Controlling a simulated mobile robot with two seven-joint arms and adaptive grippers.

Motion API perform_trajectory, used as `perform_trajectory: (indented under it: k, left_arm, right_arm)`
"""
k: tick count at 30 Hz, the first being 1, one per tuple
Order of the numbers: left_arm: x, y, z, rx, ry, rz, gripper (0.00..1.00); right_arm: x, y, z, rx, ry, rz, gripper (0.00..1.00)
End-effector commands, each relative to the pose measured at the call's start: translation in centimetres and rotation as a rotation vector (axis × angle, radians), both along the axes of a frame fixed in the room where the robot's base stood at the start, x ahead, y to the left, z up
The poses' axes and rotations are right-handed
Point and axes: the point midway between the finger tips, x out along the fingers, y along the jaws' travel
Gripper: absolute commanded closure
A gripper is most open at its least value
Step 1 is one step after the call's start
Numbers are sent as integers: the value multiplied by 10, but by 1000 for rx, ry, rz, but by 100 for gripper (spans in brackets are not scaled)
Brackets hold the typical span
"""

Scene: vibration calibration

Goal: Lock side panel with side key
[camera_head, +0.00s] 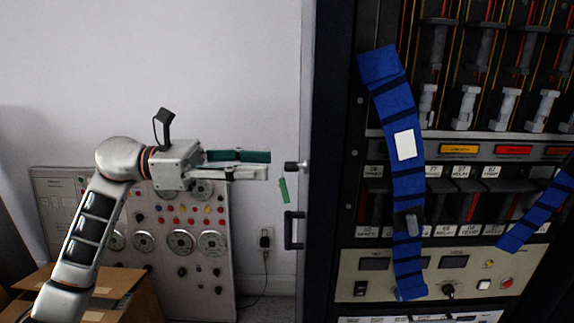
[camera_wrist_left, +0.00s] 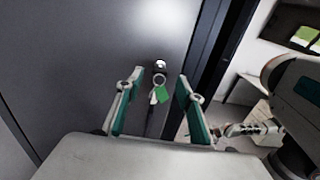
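The side panel is the dark side of the tall cabinet (camera_head: 316,120); it fills the left of the wrist view (camera_wrist_left: 90,60). A lock (camera_head: 303,166) sticks out from it, also seen in the wrist view (camera_wrist_left: 160,66). The side key (camera_head: 292,166) has a dark round head at the lock; how deep it sits I cannot tell. Its green tag (camera_head: 284,190) hangs below, also in the wrist view (camera_wrist_left: 161,93). My left gripper (camera_head: 268,165) is open and empty, left of the key and apart from it. In the wrist view, a small jointed part (camera_wrist_left: 252,130) seems to be my right gripper.
A black handle (camera_head: 292,230) is on the panel below the lock. Blue straps (camera_head: 407,185) cross the cabinet's front. A control board (camera_head: 180,215) leans on the wall, with a cardboard box (camera_head: 125,285) before it. The space between gripper and key looks clear.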

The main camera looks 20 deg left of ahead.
Motion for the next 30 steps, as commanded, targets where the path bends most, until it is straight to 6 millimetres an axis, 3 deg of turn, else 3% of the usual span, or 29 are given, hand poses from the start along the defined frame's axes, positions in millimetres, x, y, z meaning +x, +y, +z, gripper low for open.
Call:
perform_trajectory:
  k: [9,20,21,25,30]
  left_arm:
    - [11,-42,2,-4,0,-2,62]
    - [14,-49,0,-2,2,0,62]
    - [14,-49,0,-2,2,0,65]
    - [14,-48,0,-2,2,0,99]
    - [14,-48,0,-3,2,0,100]
  right_arm:
    - [-1,2,3,10,3,-3,60]
    - [-3,2,1,11,7,-4,60]
    - [-4,2,1,11,8,-4,60]
    - [-4,2,1,10,8,-3,60]
    - [-4,2,1,10,8,-3,60]
